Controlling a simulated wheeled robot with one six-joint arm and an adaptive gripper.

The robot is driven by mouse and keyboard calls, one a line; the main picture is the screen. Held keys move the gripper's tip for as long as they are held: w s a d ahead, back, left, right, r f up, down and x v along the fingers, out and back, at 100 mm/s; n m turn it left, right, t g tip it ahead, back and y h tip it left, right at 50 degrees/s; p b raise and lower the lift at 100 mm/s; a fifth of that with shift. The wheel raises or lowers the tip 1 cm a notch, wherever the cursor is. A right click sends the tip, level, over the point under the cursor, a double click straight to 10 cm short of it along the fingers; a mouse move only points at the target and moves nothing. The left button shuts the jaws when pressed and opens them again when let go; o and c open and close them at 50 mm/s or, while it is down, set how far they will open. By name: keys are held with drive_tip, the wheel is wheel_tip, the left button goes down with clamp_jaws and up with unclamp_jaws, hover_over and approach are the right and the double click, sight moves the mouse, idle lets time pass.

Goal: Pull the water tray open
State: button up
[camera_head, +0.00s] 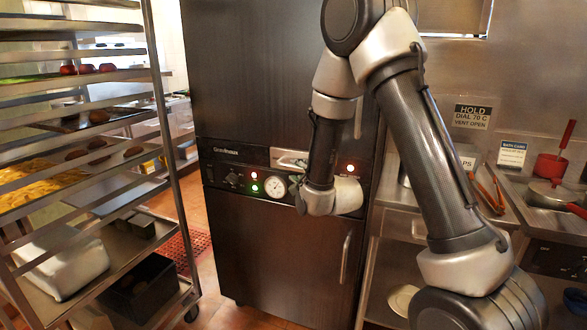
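A dark cabinet (278,255) stands in the middle, with a control panel (230,172) across its front. My gripper (296,183) is at the panel, just below the pale front and right of the gauge. It is small and partly hidden by my wrist. I cannot see whether its fingers are open or touching anything.
A tall rack (172,150) with loaded shelves stands at the left. The cabinet's lower door has a vertical handle (345,257). A steel counter at the right holds tongs (487,192) and a red-handled pan (556,194). Some floor shows between rack and cabinet.

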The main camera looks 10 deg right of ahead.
sight(295, 168)
drive_tip(key=x, duration=0.5)
drive_tip(key=shift+c, duration=0.3)
clamp_jaws()
